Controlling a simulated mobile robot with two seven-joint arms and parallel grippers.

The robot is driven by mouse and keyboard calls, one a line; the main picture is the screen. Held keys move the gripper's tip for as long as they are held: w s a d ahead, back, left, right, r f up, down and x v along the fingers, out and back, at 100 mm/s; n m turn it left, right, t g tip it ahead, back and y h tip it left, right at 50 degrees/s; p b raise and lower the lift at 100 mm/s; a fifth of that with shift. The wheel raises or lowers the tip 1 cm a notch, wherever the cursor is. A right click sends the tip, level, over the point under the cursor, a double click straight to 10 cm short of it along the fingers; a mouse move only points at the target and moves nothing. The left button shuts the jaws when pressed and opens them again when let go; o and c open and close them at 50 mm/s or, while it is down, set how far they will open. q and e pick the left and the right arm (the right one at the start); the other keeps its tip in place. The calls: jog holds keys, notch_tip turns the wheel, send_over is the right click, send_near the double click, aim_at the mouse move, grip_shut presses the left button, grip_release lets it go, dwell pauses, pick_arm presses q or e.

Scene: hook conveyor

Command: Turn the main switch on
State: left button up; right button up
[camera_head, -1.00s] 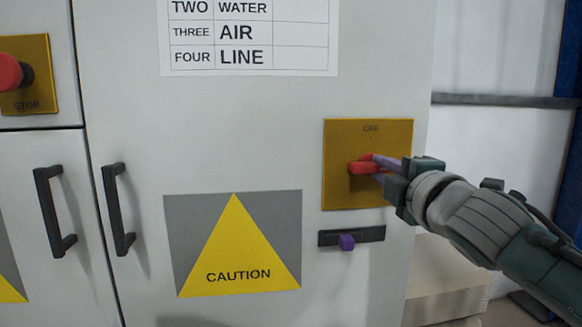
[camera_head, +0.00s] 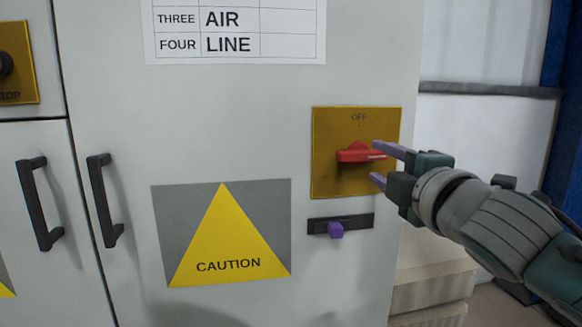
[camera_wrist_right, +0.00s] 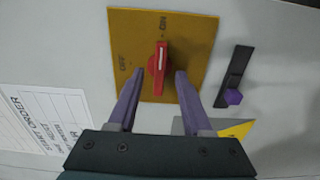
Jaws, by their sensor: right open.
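The main switch is a red handle (camera_head: 358,153) on a yellow plate (camera_head: 330,180) on the cabinet front. It lies horizontal in the head view, under the OFF label, its white mark towards the right. In the right wrist view the red handle (camera_wrist_right: 158,68) stands vertical, its white mark towards the ON label (camera_wrist_right: 163,22). My right gripper (camera_head: 377,161) is open and empty, just right of the handle. The fingers of my right gripper (camera_wrist_right: 159,80) show spread in the wrist view, apart from the handle. My left gripper is out of view.
Below the plate is a dark slot with a purple knob (camera_head: 336,230). The cabinet (camera_head: 240,120) carries a caution sign (camera_head: 226,240), a printed table (camera_head: 235,35) and black door handles (camera_head: 104,200). Stacked boxes (camera_head: 435,275) stand behind my right arm.

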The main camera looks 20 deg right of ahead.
jog(key=v, duration=0.6)
dwell(0.3)
jog(key=s+a+f+m+g+y+p, duration=0.1)
jog(key=s+a+f+m+g+p, duration=0.1)
jog(key=s+a+f+m+g, duration=0.35)
jog(key=s+a+f+m+g+y+p, duration=0.1)
jog(key=s+a+f+m+g+y, duration=0.15)
jog(key=s, duration=0.65)
jog(key=s+a+f+m+g+p, duration=0.25)
jog(key=s+f+m+g, duration=0.2)
jog(key=s, duration=0.25)
notch_tip(320, 180, up, 38)
jog(key=s+a+g+p, duration=0.1)
jog(key=s+a+p, duration=0.1)
jog(key=p, duration=3.5)
jog(key=shift+m+y, duration=0.35)
jog(key=shift+f+g, duration=0.2)
jog(key=shift+g, duration=0.05)
